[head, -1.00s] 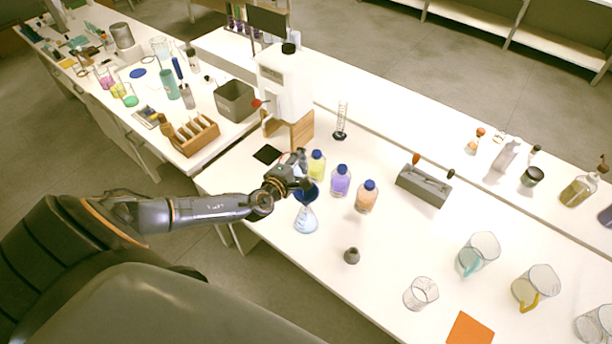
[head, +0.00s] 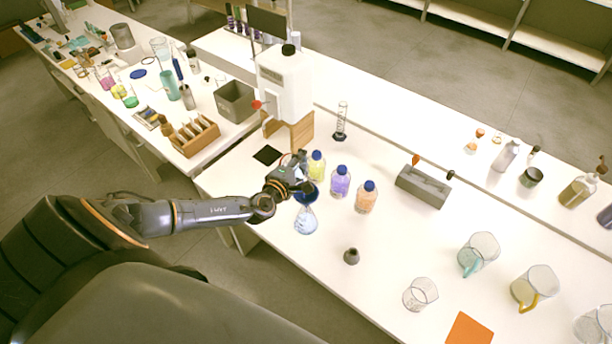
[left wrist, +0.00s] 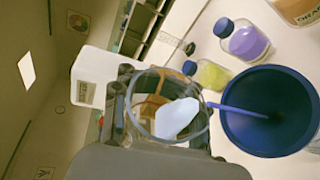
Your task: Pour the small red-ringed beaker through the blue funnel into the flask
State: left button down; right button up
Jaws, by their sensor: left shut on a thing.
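My left gripper (head: 300,184) is above the blue funnel (head: 307,197), which sits over the clear conical flask (head: 305,222) with pale blue contents. In the left wrist view the gripper (left wrist: 165,118) is shut on a clear glass beaker (left wrist: 148,112). The beaker is tilted beside the funnel (left wrist: 250,135), with a pale blue patch inside. A thin blue streak (left wrist: 236,109) runs from the beaker's side into the funnel; it looks like liquid. The gripper mostly hides the beaker in the head view. My right gripper is not in view.
Yellow (head: 316,164), purple (head: 340,181) and orange (head: 367,197) bottles with blue caps stand close right of the funnel. A white canister (head: 284,88) on a wooden stand is behind. A small dark vessel (head: 351,257) stands in front; bare table lies around it.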

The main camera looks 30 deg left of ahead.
pick_arm(q)
jog(key=shift+d+r, duration=0.1)
jog(key=shift+d, duration=0.05)
dwell(0.6)
jog(key=shift+s+d+f+m+t+y, duration=0.1)
jog(key=shift+f+m+t+y, duration=0.3)
jog(key=shift+m, duration=0.3)
dwell(2.3)
jog(key=shift+d+r+m, duration=0.1)
jog(key=shift+d+m, duration=0.05)
jog(key=shift+m, duration=0.35)
dwell(1.3)
dwell(0.5)
jog(key=shift+a+r+n+g, duration=0.15)
jog(key=shift+a+n, duration=0.05)
jog(key=shift+n, duration=0.4)
jog(key=shift+a+r+n+g, duration=0.1)
jog(key=shift+a+n+g, duration=0.05)
jog(key=shift+n, duration=0.45)
